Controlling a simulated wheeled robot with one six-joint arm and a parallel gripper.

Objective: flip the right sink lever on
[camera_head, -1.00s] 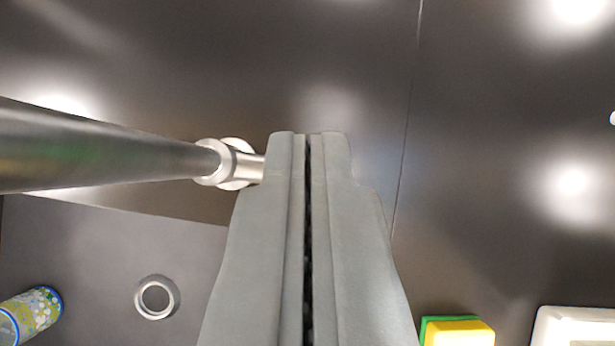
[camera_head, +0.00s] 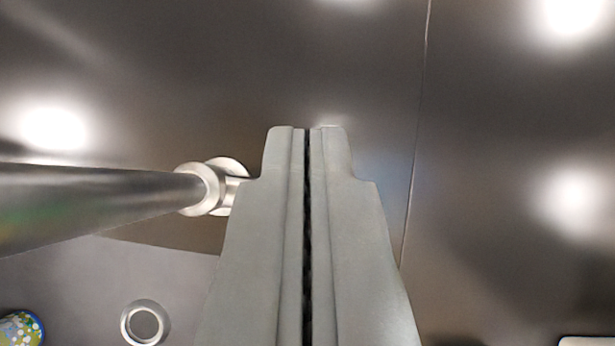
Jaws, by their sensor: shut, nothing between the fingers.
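My gripper (camera_head: 307,130) is shut and empty, its two grey fingers pressed together in the middle of the view. A thick metal tap pipe (camera_head: 90,205) comes in from the left. It ends at a pale ring joint (camera_head: 205,188) just left of my fingertips. A short metal stub (camera_head: 232,188), possibly part of the lever, runs from the joint to behind the left finger. The finger hides the rest of it, so I cannot tell whether they touch or how the lever is set.
A round metal ring (camera_head: 145,323) is set in the grey surface at the lower left. A patterned cylinder (camera_head: 20,330) shows in the lower left corner. A white edge (camera_head: 583,341) shows at the lower right. The dark panel right of my fingers is clear.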

